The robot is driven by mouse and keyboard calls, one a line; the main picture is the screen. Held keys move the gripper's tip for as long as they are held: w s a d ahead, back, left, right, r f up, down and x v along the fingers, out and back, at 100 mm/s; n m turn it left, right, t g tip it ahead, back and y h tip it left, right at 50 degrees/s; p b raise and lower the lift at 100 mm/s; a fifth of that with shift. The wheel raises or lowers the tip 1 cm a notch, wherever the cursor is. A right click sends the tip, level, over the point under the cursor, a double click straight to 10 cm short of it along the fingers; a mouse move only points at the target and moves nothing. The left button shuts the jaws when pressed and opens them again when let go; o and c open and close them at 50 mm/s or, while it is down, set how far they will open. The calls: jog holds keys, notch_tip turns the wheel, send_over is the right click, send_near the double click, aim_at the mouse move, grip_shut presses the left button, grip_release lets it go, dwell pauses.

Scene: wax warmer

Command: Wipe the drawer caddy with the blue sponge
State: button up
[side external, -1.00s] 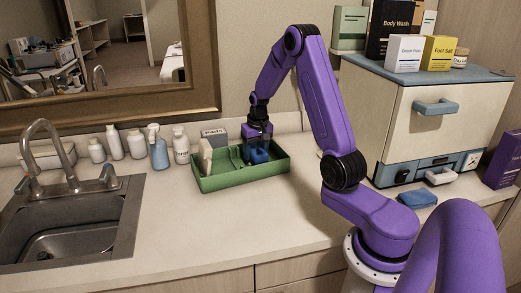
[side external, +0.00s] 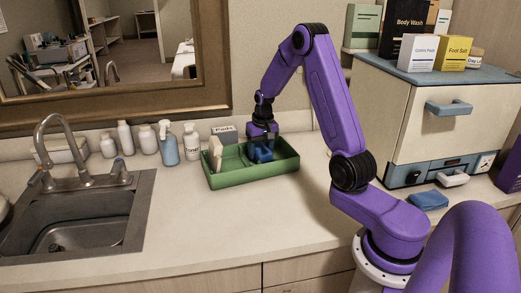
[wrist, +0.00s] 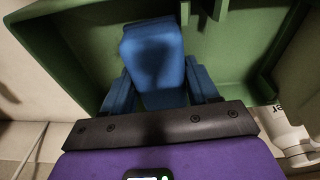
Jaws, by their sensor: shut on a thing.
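The green drawer caddy (side external: 255,179) sits on the counter, left of my arm. Its walls and floor show in the wrist view (wrist: 85,62). My gripper (side external: 261,150) reaches down into the caddy from above. In the wrist view my gripper (wrist: 160,92) has its blue fingers on both sides of the blue sponge (wrist: 152,52), shut on it. The sponge (side external: 262,157) is partly hidden by the fingers in the side view, low inside the caddy. I cannot tell whether it touches the caddy's floor.
A pale upright item (side external: 216,150) stands in the caddy's left end. Several bottles, among them a blue spray bottle (side external: 168,150), line the wall. The sink (side external: 80,220) is at left. A folded blue item (side external: 428,200) lies before the cream cabinet (side external: 430,125). The front counter is clear.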

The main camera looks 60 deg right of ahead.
jog(key=shift+s+d, duration=0.6)
jog(key=shift+d, duration=0.3)
jog(key=shift+s+d, duration=0.6)
jog(key=shift+d, duration=0.25)
jog(key=shift+f, duration=0.6)
dwell(0.6)
jog(key=shift+s+d, duration=0.1)
jog(key=shift+s+d, duration=0.6)
jog(key=shift+d, duration=0.25)
jog(key=shift+s+d, duration=0.6)
jog(key=shift+d, duration=0.25)
jog(key=shift+a, duration=0.1)
jog(key=shift+w+a, duration=0.65)
jog(key=shift+a, duration=0.25)
jog(key=shift+w+a, duration=0.65)
jog(key=shift+a, duration=0.2)
jog(key=shift+f, duration=0.3)
